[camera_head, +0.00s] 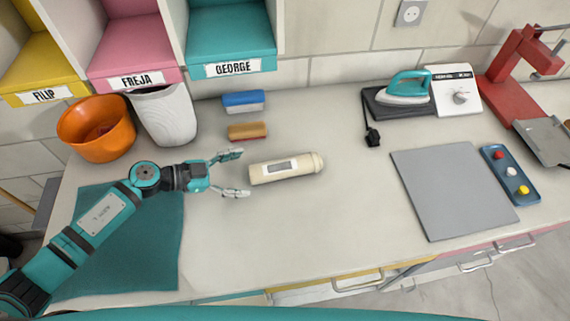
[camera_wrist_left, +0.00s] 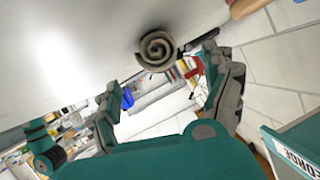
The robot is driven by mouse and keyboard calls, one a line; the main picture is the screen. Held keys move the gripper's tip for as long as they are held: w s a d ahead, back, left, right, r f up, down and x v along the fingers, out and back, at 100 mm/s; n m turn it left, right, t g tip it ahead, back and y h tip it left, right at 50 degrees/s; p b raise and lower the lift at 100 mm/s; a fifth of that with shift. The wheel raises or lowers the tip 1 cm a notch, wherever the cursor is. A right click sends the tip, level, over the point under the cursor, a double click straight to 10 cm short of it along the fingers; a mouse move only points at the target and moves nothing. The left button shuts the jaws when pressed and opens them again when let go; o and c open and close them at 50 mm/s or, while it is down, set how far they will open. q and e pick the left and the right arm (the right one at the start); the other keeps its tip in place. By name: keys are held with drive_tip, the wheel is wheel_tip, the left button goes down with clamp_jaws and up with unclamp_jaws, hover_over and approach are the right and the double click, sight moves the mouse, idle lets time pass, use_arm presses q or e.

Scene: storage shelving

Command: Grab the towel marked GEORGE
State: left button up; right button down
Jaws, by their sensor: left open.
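A rolled cream towel (camera_head: 308,164) lies on the counter, with a pale label whose text I cannot read. My left gripper (camera_head: 238,173) is open and empty just left of the towel's near end, fingers pointing toward it. In the left wrist view the towel (camera_wrist_left: 157,50) shows its spiral end, between and beyond the spread fingers, apart from them. The name GEORGE is on the label of a teal cubby (camera_head: 233,68) above the counter, also partly visible in the left wrist view (camera_wrist_left: 298,157). My right gripper is not in view.
A blue brush (camera_head: 243,101) and a wooden brush (camera_head: 247,131) lie behind the gripper. An orange bowl (camera_head: 95,128) and a white bin (camera_head: 164,116) stand at the back left. A teal cloth (camera_head: 150,240) lies under my arm. The counter in front of the towel is clear.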

sight(255, 171)
use_arm(q)
drive_tip(key=p+x, duration=0.1)
drive_tip(key=x, duration=0.4)
drive_tip(key=shift+w+f, duration=0.15)
drive_tip(key=shift+f, duration=0.1)
drive_tip(key=shift+a, duration=0.1)
drive_tip(key=shift+c, duration=0.2)
drive_tip(key=shift+c, duration=1.1)
drive_tip(key=c, duration=1.1)
drive_tip(key=shift+c, duration=0.3)
drive_tip(key=shift+r, duration=0.15)
